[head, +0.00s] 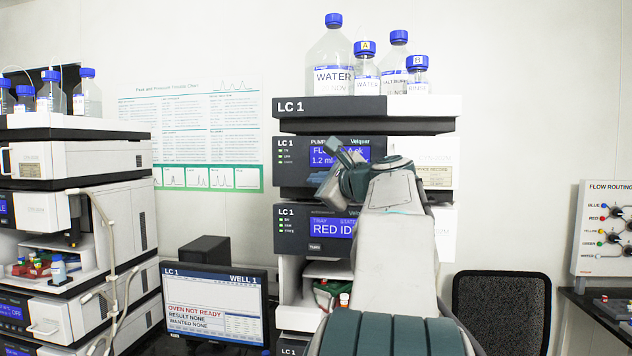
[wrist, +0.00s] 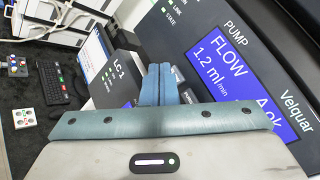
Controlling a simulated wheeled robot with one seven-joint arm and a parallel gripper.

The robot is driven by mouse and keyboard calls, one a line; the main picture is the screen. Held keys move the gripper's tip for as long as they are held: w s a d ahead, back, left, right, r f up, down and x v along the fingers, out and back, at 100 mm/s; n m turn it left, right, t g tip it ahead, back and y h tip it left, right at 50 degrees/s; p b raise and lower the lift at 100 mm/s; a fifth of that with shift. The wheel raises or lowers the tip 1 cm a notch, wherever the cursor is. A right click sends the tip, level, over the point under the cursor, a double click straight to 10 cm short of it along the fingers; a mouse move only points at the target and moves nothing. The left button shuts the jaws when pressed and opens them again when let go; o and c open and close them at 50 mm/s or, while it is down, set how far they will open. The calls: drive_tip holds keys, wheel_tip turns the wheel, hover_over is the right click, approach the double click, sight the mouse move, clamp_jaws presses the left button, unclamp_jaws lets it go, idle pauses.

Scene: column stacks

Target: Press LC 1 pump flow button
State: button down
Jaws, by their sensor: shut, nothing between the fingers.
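The LC 1 pump module (head: 288,180) is in the middle of the stack, with a dark front. Its blue display (head: 366,153) reads FLOW 1.2 ml and is partly covered by my gripper. In the wrist view the pump display (wrist: 232,80) shows tilted, reading FLOW 1.2 ml/min. My gripper (head: 333,146) is in front of the pump panel, near the display's left part. In the wrist view my gripper (wrist: 158,72) has its blue fingers together with nothing between them. The flow button cannot be made out; my fingers and palm cover part of the panel. I cannot tell whether the tips touch it.
Capped bottles (head: 330,65) stand on top of the stack. A monitor (head: 214,305) reading OVEN NOT READY stands at lower left. Another instrument stack (head: 100,160) is further left. A dark chair (head: 501,310) stands right.

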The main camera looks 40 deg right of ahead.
drive_tip(key=s+a+b, duration=0.2)
drive_tip(key=s+a, duration=0.1)
drive_tip(key=shift+s+a, duration=0.15)
drive_tip(key=shift+a, duration=0.25)
idle(0.4)
idle(0.6)
drive_tip(key=a+f+n+g+y, duration=0.3)
drive_tip(key=a+f+n+g, duration=0.6)
drive_tip(key=a+f, duration=1)
drive_tip(key=s+a+f+n+g+h, duration=0.1)
drive_tip(key=s+a+f+n+g, duration=0.1)
drive_tip(key=s+a+f+n, duration=0.3)
drive_tip(key=s+a+f+n+g, duration=0.2)
drive_tip(key=s+a+f+n, duration=0.3)
drive_tip(key=s+f+n, duration=0.7)
wheel_tip(320, 180, down, 6)
drive_tip(key=shift+s+f+n+g+h, duration=0.1)
drive_tip(key=shift+s+n+g+h, duration=0.15)
drive_tip(key=shift+n+g+h, duration=0.25)
idle(1.9)
